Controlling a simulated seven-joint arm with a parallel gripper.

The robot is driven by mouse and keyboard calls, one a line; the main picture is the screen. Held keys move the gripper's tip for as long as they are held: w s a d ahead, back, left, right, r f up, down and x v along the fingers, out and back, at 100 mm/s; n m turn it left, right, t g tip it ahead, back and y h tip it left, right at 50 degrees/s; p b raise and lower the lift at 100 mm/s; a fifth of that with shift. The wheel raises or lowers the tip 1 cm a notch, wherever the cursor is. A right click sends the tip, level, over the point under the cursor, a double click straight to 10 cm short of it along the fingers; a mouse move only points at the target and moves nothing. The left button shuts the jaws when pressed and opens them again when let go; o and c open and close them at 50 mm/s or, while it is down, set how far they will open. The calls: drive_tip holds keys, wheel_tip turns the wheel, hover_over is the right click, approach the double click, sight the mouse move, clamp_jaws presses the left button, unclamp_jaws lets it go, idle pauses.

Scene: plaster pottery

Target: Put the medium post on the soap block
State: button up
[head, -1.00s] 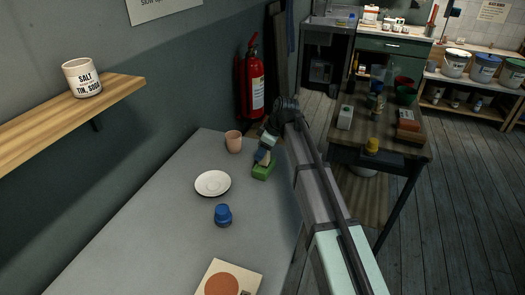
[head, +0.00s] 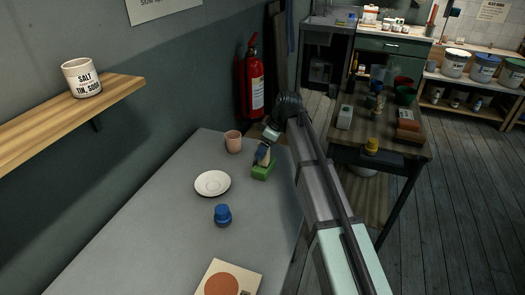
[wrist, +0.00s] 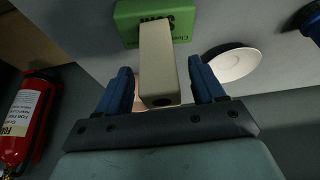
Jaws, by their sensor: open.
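The soap block (head: 263,172) is green and lies on the grey table's far right part. It also shows at the top of the wrist view (wrist: 128,22), with upside-down lettering. The medium post (wrist: 158,60) is a cream bar standing upright on the block, its dark-holed end toward the wrist camera. In the head view the post (head: 265,158) is small and partly hidden by my gripper (head: 262,150). In the wrist view the blue fingers of my gripper (wrist: 163,88) are open on both sides of the post's near end, with a visible gap at each side.
A pink cup (head: 233,141) stands just left of the block. A white saucer (head: 212,184), a blue jar (head: 223,215) and a card with an orange disc (head: 222,283) lie nearer. A red fire extinguisher (head: 255,85) hangs beyond the table. The table's left side is clear.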

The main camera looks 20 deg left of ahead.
drive_tip(key=v, duration=1)
